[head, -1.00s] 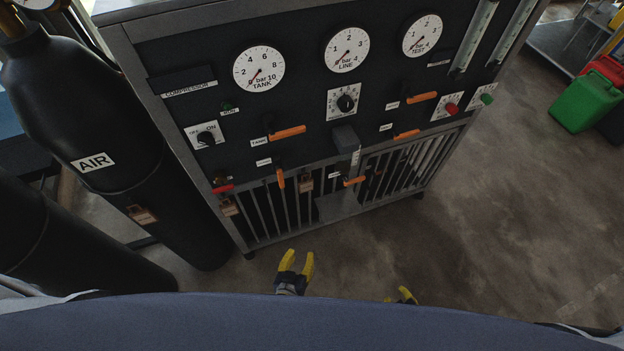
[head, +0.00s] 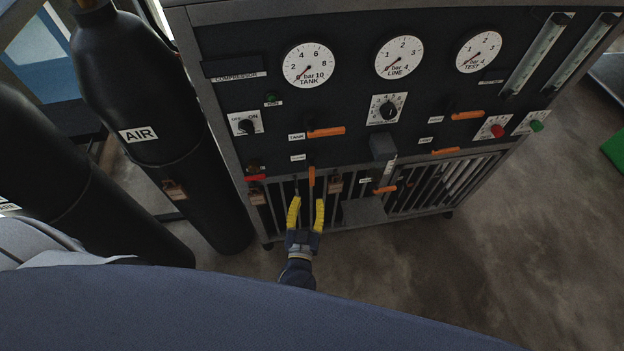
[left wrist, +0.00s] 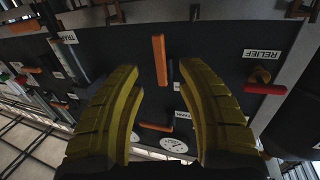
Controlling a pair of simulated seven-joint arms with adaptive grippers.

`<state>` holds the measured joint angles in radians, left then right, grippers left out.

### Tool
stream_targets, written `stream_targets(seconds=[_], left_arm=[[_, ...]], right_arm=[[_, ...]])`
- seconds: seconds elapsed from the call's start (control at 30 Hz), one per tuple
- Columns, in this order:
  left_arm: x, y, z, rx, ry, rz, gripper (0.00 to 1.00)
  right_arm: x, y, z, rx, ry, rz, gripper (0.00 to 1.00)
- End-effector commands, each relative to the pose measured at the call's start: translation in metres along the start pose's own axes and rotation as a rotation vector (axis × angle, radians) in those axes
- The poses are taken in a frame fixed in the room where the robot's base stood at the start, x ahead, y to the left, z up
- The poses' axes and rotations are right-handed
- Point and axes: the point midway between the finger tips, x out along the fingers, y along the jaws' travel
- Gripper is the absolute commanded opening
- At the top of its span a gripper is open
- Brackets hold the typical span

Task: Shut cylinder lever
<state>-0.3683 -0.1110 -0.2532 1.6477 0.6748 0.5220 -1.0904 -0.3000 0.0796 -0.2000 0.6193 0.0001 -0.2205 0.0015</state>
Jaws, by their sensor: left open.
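A dark panel carries several orange levers, and their small labels are mostly too small to read, so I cannot tell for sure which is the cylinder lever. One orange lever (head: 312,176) points down below a small label. It also shows in the left wrist view (left wrist: 160,60), centred beyond the fingers. My left gripper (head: 306,213) is open, its yellow fingers just below this lever; in the left wrist view the fingers (left wrist: 160,95) stand either side of it, with nothing visible between them. A horizontal orange lever (head: 326,132) sits above, beside the TANK label. My right gripper is not in view.
A red relief valve (left wrist: 264,88) sits close to the lever, by the RELIEF label. A grey block (head: 383,147) juts out to the right. A black AIR cylinder (head: 150,100) stands left of the panel.

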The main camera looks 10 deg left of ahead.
Motion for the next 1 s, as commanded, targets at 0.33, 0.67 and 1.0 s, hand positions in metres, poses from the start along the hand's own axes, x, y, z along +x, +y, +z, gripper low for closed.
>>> stream_targets(seconds=[0.33, 0.67, 1.0], left_arm=[[0.041, 0.001, -0.001, -0.001, 0.001, 0.001, 0.38], [0.066, 0.001, 0.0, 0.0, -0.001, 0.001, 0.38], [0.076, 0.001, 0.0, 0.0, 0.0, 0.001, 0.38]], right_arm=[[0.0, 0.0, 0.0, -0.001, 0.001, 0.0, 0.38], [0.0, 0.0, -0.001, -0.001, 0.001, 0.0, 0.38], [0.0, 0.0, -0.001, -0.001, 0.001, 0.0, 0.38]])
